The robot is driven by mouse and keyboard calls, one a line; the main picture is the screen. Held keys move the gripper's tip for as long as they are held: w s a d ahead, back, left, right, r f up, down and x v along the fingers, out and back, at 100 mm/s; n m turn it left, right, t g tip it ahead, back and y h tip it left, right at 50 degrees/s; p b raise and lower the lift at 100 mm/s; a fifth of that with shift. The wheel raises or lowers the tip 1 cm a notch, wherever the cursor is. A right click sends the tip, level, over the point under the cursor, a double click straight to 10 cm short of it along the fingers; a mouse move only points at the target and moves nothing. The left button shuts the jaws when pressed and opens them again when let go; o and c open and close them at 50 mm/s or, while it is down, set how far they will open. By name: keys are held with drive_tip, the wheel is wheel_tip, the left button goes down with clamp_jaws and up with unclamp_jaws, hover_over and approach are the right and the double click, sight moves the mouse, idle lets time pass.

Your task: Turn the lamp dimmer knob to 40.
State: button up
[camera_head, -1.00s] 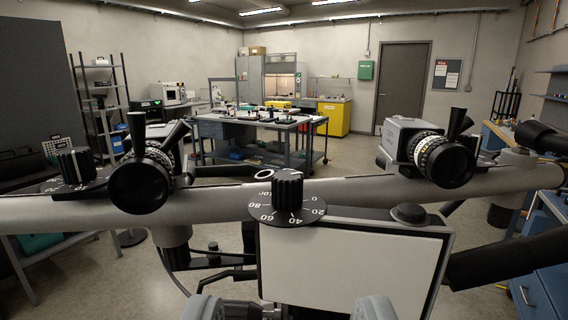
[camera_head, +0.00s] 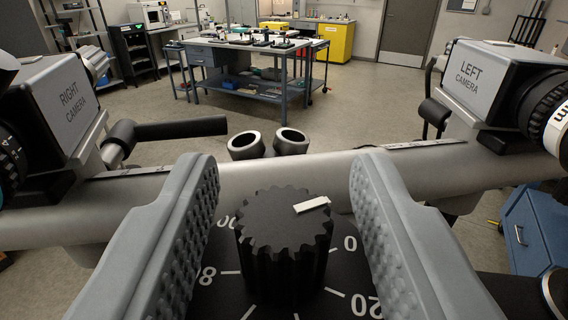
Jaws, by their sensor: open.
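The lamp dimmer knob (camera_head: 283,255) is a black, ribbed cylinder in the lower middle of the view. A white pointer mark on its top points right and slightly away from me, roughly toward 0. The black dial plate (camera_head: 220,285) under it shows 80 and part of 100 on the left, and 0 and 20 on the right. The 40 and 60 are out of view below. My gripper (camera_head: 283,175) is open, with one grey ridged finger on each side of the knob and a visible gap on both sides.
A grey horizontal bar (camera_head: 255,180) runs behind the knob, with two short metal tubes (camera_head: 268,143) beyond it. The right camera (camera_head: 75,95) stands at the left and the left camera (camera_head: 490,80) at the right. A workbench (camera_head: 250,60) stands far behind.

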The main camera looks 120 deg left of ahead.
drive_tip(key=shift+c, duration=0.4)
clamp_jaws()
drive_tip(key=shift+s+m+t+y, duration=0.1)
drive_tip(key=shift+m+t+y, duration=0.6)
drive_tip(key=shift+m+t, duration=1.6)
drive_tip(key=shift+t, duration=1.2)
drive_tip(key=shift+o, duration=0.4)
unclamp_jaws()
